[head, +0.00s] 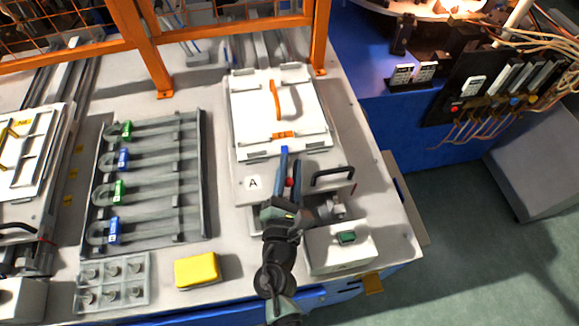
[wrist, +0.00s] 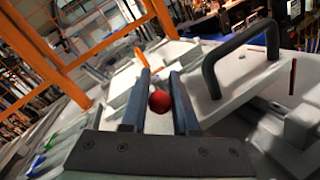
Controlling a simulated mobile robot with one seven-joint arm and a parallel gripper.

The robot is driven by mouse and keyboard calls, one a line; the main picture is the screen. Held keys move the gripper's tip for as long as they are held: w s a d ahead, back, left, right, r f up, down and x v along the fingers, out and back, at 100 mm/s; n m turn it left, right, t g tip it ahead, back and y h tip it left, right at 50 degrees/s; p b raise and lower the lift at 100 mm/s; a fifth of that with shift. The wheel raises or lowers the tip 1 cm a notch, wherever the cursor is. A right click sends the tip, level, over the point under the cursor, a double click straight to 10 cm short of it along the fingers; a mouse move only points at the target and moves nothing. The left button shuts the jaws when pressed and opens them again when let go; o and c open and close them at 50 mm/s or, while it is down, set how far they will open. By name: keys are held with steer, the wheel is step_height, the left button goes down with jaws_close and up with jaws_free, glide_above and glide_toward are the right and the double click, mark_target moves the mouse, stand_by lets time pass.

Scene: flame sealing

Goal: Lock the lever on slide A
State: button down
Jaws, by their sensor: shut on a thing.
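Slide A, with its plate marked "A" (head: 253,184), lies at the near end of a white tray (head: 240,110) that carries orange parts. The lever's red knob (head: 290,182) is on the plate, right of the "A" label. My gripper (head: 290,160) reaches over the plate from the near side. In the wrist view, the red knob (wrist: 159,102) sits between the two dark blue fingers of my gripper (wrist: 160,76), which is shut on it. The lever's rod is hidden, so I cannot tell its angle. A black handle (head: 333,174) stands right of the knob; it also shows in the wrist view (wrist: 210,72).
A box with a green button (head: 347,238) stands close to the right of my wrist. An orange post (head: 322,40) and fence rise behind the tray. A tagged rack (head: 205,180), a yellow block (head: 197,270) and another slide (head: 50,150) lie left.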

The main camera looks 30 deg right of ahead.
steer(key=c, duration=0.7)
jaws_free()
steer(key=shift+b+v, duration=1.65)
steer(key=shift+v, duration=4.9)
steer(key=shift+w, duration=0.15)
